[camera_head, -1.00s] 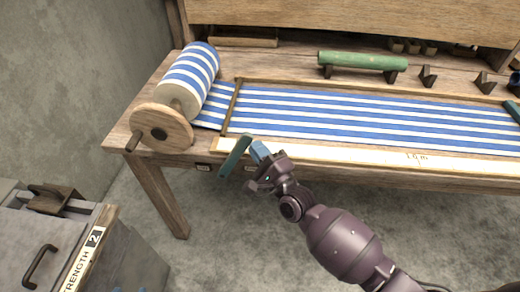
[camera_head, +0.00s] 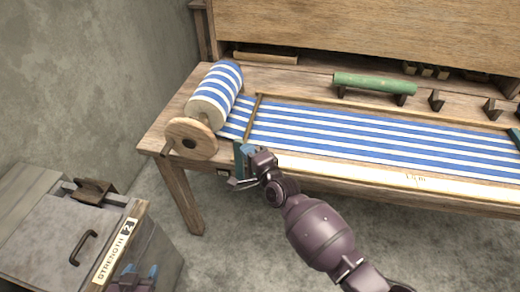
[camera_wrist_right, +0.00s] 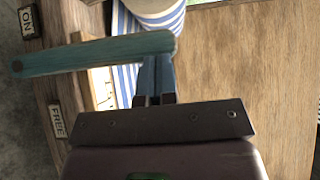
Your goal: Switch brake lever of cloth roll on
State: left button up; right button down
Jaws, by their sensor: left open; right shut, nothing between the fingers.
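The brake lever, a teal bar (camera_wrist_right: 95,53), lies across the right wrist view, between the ON label (camera_wrist_right: 28,20) and the FREE label (camera_wrist_right: 57,122). In the head view the lever (camera_head: 239,160) stands nearly upright at the table's front edge. My right gripper (camera_wrist_right: 157,78) is shut and empty, with its blue fingertips against or very near the lever's right end. It also shows in the head view (camera_head: 250,160). The striped cloth roll (camera_head: 218,88) sits behind the lever to its left. My left gripper (camera_head: 140,274) is open at the bottom left, away from the lever.
A wooden disc (camera_head: 192,139) with a handle is at the roll's near end. Striped cloth (camera_head: 370,137) stretches right along the loom table. A green roller (camera_head: 374,84) lies on supports at the back. A grey cabinet (camera_head: 60,235) stands at the lower left.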

jog(key=shift+w+a+r+n+g+p, duration=0.2)
jog(key=shift+a+p, duration=0.1)
jog(key=shift+a, duration=0.2)
jog(key=shift+w+a+r+n+g+p, duration=0.1)
jog(key=shift+a+r+n+g+p, duration=0.15)
jog(key=shift+a, duration=0.25)
jog(key=shift+w+a+f+h, duration=0.1)
jog(key=shift+a+f+h, duration=0.05)
jog(key=shift+a+h, duration=0.2)
pick_arm(q)
jog(key=r, duration=0.1)
jog(key=w+r, duration=0.1)
jog(key=r, duration=0.1)
jog(key=shift+w+d+r+p, duration=0.1)
jog(key=shift+r+p, duration=0.2)
pick_arm(e)
jog(key=shift+w+a+f, duration=0.1)
jog(key=shift+w+a, duration=0.1)
jog(key=shift+a, duration=0.6)
jog(key=shift+a, duration=0.1)
pick_arm(q)
jog(key=shift+s+f, duration=0.15)
jog(key=shift+s, duration=0.15)
